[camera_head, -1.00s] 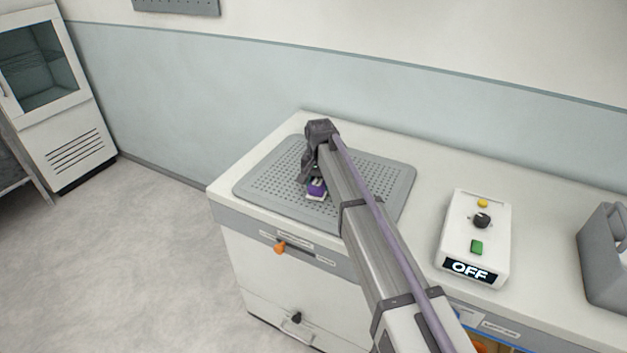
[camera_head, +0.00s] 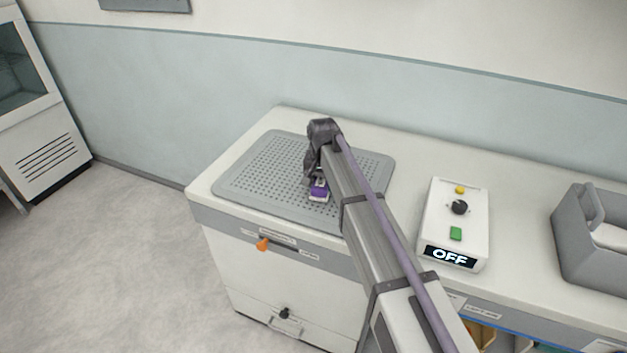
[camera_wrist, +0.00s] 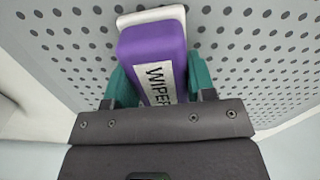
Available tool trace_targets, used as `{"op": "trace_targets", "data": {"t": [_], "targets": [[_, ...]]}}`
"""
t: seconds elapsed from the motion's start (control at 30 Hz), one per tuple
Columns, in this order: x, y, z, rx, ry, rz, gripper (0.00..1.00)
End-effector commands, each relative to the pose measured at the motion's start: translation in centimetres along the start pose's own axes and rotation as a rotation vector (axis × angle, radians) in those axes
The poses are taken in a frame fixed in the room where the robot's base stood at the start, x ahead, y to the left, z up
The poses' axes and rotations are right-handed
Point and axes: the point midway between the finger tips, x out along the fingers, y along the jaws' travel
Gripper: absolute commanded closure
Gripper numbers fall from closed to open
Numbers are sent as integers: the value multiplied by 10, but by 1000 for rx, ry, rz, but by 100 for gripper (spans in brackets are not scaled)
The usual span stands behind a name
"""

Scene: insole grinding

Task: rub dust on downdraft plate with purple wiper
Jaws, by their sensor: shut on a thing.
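The purple wiper (camera_head: 319,190) has a white edge and a "WIPER" label. It also shows large in the wrist view (camera_wrist: 151,48). My gripper (camera_wrist: 155,88) is shut on it, with a green finger on each side. The downdraft plate (camera_head: 262,165) is a grey perforated plate with rounded corners on the counter, and its holes fill the wrist view behind the wiper (camera_wrist: 255,45). The wiper is over the plate's front middle; I cannot tell if it touches. I cannot make out any dust on the plate. My arm hides part of the plate's right side.
A white control box (camera_head: 455,225) reading "OFF", with a knob and green and yellow buttons, stands right of the plate. A grey open bin (camera_head: 590,245) is farther right. An orange lever (camera_head: 263,244) sits on the cabinet front. The wall is behind the counter.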

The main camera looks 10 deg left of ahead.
Motion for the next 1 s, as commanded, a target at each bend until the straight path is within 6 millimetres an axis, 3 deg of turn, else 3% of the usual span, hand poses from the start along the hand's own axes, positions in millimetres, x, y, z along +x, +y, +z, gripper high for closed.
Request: {"op": "trace_targets", "data": {"t": [0.33,0.63,1.0], "targets": [[3,-1,-1,-1,0,0,80],[1,-32,-7,-2,0,-1,80],[2,-48,-10,-2,0,-1,80]]}}
